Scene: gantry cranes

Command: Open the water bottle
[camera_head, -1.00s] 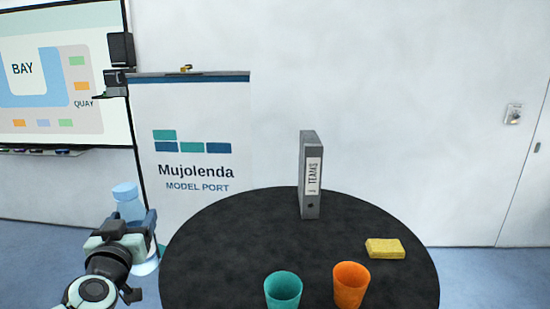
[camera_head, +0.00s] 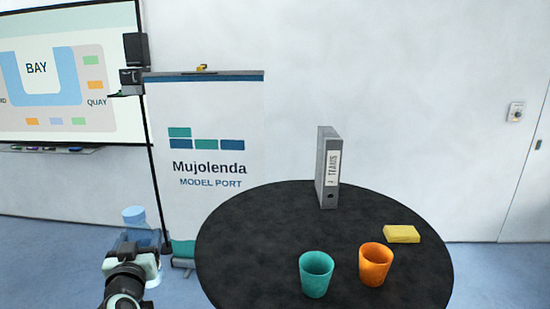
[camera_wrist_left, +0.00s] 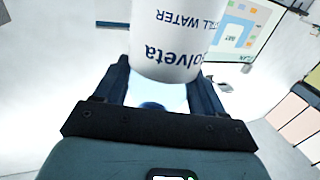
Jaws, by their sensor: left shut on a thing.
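The water bottle (camera_head: 133,215) has a light blue cap and clear upper body. It stands upright at the left in the head view, off the table's left side. My left gripper (camera_head: 138,247) is shut on it and hides part of its body. In the left wrist view, the bottle's white label (camera_wrist_left: 172,45) with dark blue print sits between the two dark fingers of the left gripper (camera_wrist_left: 163,78). My right gripper is in neither view.
A round black table (camera_head: 270,235) stands right of the bottle. On it are a teal cup (camera_head: 316,275), an orange cup (camera_head: 375,265), a yellow sponge (camera_head: 402,234) and a grey binder (camera_head: 327,168). A banner stand (camera_head: 205,130) rises behind. Floor is clear at the far right.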

